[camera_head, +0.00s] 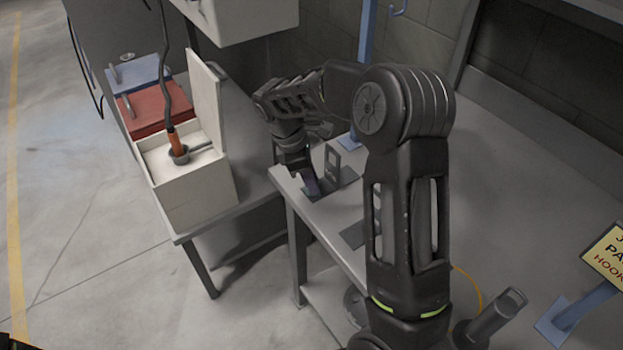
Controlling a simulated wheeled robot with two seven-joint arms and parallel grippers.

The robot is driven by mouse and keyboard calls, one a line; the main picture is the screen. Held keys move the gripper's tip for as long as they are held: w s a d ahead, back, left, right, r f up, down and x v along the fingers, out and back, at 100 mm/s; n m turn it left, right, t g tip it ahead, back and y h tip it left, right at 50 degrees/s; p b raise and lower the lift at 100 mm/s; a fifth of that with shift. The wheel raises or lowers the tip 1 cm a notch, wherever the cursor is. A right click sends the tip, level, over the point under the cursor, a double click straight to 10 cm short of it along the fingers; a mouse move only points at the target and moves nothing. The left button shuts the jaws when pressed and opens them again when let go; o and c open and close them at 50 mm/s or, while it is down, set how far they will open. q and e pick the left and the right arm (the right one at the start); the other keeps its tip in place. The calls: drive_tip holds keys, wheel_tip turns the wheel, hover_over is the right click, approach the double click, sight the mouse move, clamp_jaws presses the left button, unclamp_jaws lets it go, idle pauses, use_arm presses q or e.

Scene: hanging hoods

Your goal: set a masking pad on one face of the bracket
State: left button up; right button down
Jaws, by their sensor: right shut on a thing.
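The bracket (333,162) is a small dark grey upright plate with an opening. It stands on a dark base plate (348,177) near the left end of the grey bench. My right gripper (308,181) points down just left of the bracket, with its jaws shut. A small dark purplish piece, which looks like the masking pad (312,188), is at its fingertips. It is close to the bracket's left side; I cannot tell whether it touches. My left gripper is out of view.
A flat dark plate (352,235) lies on the bench (490,160) nearer me. An open white box (195,195) with an orange-handled tool (174,140) stands on a side table, beside a red case (143,110). A blue post (366,40) rises behind the bracket.

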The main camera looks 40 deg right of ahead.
drive_tip(key=shift+f, duration=0.2)
idle(0.3)
drive_tip(key=c, duration=1.2)
unclamp_jaws()
drive_tip(key=shift+r, duration=0.1)
drive_tip(key=b+v, duration=0.1)
drive_tip(key=v, duration=0.6)
drive_tip(key=shift+a+r, duration=0.1)
drive_tip(key=shift+r, duration=0.2)
drive_tip(key=shift+w, duration=0.1)
